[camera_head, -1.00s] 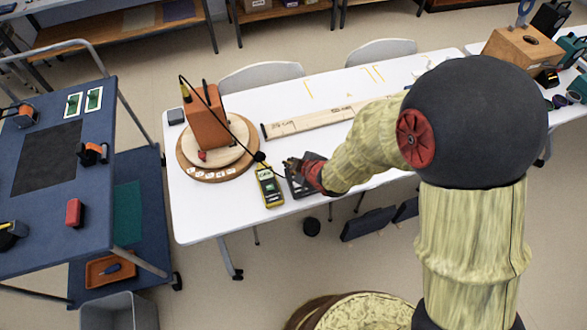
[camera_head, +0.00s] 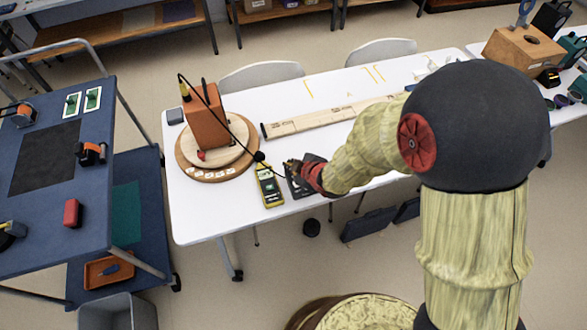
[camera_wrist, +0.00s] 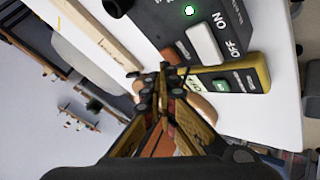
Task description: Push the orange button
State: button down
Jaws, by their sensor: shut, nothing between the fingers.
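In the wrist view the dark box (camera_wrist: 166,27) shows a white switch (camera_wrist: 203,44) marked ON and OFF and a lit green light (camera_wrist: 189,10). My gripper (camera_head: 291,166) is shut and empty above the dark box and meter. Its tips (camera_wrist: 163,72) appear beside the meter's end in the wrist view.
An orange speaker box (camera_head: 207,118) stands on a round wooden base (camera_head: 190,169) at left, with a black cable running towards the meter. A long wooden bar (camera_head: 310,121) lies behind. The white table (camera_head: 205,215) is clear at its front left. A blue cart (camera_head: 40,242) stands farther left.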

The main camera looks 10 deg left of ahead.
jog(key=shift+f+b, duration=0.4)
jog(key=shift+f, duration=0.05)
dwell(0.3)
jog(key=shift+r, duration=0.1)
jog(key=shift+r+p, duration=0.7)
jog(key=shift+r, duration=0.15)
jog(key=shift+r, duration=0.1)
notch_tip(320, 180, up, 6)
jog(key=p, duration=0.4)
jog(key=shift+p, duration=0.3)
